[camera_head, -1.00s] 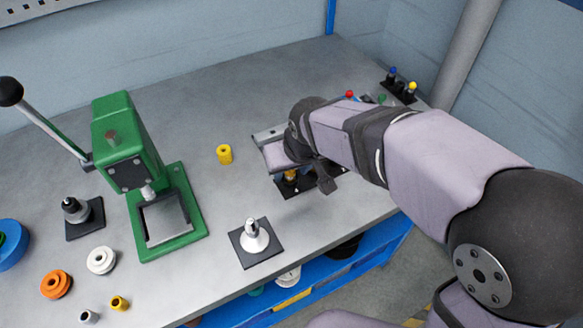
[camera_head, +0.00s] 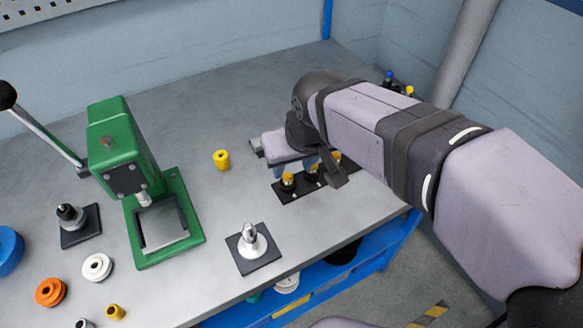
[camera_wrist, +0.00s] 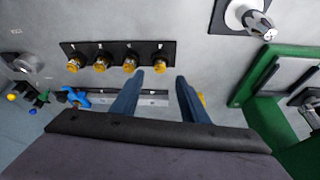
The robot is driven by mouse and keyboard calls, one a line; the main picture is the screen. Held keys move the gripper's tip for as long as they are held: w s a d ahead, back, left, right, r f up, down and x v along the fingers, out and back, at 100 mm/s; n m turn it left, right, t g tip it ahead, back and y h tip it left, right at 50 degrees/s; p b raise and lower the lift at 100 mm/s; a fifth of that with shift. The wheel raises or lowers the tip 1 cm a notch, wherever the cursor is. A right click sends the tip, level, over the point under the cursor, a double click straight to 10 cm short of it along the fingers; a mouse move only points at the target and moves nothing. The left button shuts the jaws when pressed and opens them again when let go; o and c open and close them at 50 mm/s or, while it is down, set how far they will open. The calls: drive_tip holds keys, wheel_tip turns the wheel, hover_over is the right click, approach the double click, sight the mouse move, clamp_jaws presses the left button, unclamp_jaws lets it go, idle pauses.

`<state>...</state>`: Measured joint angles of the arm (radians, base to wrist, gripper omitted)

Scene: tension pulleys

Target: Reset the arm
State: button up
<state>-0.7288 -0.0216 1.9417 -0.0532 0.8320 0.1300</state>
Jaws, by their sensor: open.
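My gripper (camera_head: 294,169) is open and empty. It points down over the far right part of the workbench. In the wrist view its two dark blue fingers (camera_wrist: 160,76) stand apart with nothing between them. A black strip (camera_wrist: 92,48) with several yellow-and-brass fittings lies just past the fingertips; it also shows below my gripper in the head view (camera_head: 283,197). The fingers look raised above the bench, and I see no clear contact. My wrist and forearm hide part of the bench behind them.
A green press (camera_head: 117,160) with a long lever stands at left. A black plate with a white pulley on a post (camera_head: 249,243) sits at the front. A yellow spool (camera_head: 221,160) stands mid-bench. White (camera_head: 97,267) and orange (camera_head: 50,292) pulleys lie front left. Mid-bench has free room.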

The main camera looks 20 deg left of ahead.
drive_tip(key=shift+r, duration=0.15)
idle(0.3)
drive_tip(key=d+f+m+p, duration=0.1)
drive_tip(key=d, duration=0.4)
drive_tip(key=d+f+m+g+h+p, duration=0.1)
drive_tip(key=d+f, duration=0.1)
drive_tip(key=d, duration=0.3)
drive_tip(key=s+d+f+m+h+p, duration=0.1)
drive_tip(key=d+f, duration=0.1)
drive_tip(key=d, duration=0.4)
drive_tip(key=shift+m+p, duration=0.3)
drive_tip(key=s+d+f+m+g+p, duration=0.2)
drive_tip(key=s+d+f+m, duration=0.1)
drive_tip(key=s+d, duration=0.6)
drive_tip(key=shift+d+f+m+g+h, duration=0.3)
drive_tip(key=shift+d+f, duration=0.4)
drive_tip(key=shift+d, duration=0.5)
